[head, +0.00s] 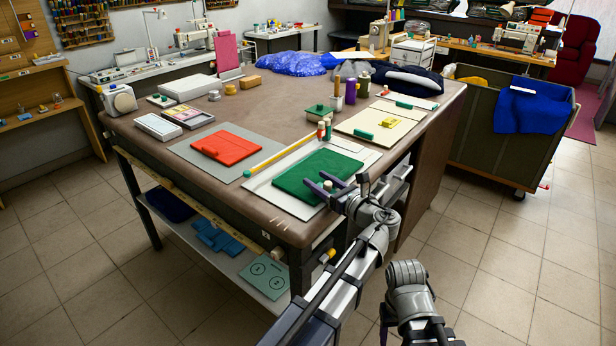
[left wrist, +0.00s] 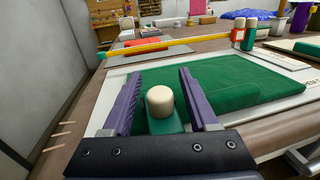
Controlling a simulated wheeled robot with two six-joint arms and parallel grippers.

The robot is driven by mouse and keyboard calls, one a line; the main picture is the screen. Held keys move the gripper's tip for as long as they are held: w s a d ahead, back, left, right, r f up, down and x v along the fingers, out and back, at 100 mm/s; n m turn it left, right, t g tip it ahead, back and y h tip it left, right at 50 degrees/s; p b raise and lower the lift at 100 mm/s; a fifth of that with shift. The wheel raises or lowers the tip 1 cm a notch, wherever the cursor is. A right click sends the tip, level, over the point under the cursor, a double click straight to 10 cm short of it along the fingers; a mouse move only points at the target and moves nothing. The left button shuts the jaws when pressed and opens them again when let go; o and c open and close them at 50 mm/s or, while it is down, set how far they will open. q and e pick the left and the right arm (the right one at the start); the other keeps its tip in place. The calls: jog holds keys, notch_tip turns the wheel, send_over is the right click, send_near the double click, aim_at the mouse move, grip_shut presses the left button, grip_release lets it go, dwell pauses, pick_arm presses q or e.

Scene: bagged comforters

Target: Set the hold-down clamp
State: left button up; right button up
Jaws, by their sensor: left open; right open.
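The hold-down clamp, a green base with a round cream knob (left wrist: 160,101), stands upright at the near end of a green cloth (left wrist: 225,85) on a white board. In the head view the knob (head: 327,185) shows at the cloth's near edge, and the cloth (head: 312,172) lies flat. My left gripper (head: 322,188) is open, its purple fingers on either side of the knob with gaps visible in the left wrist view (left wrist: 158,98). My right gripper (head: 384,328) shows only as a purple sliver below its wrist at the bottom; the rest is hidden.
A yellow strip (head: 280,153) lies left of the board. A red folded cloth (head: 225,147) lies further left on a grey board. A cart (head: 500,150) stands right of the brown table (head: 270,85).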

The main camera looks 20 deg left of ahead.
pick_arm(q)
jog(key=shift+w+a, duration=0.1)
jog(key=shift+r, duration=0.1)
grip_shut()
dwell(0.3)
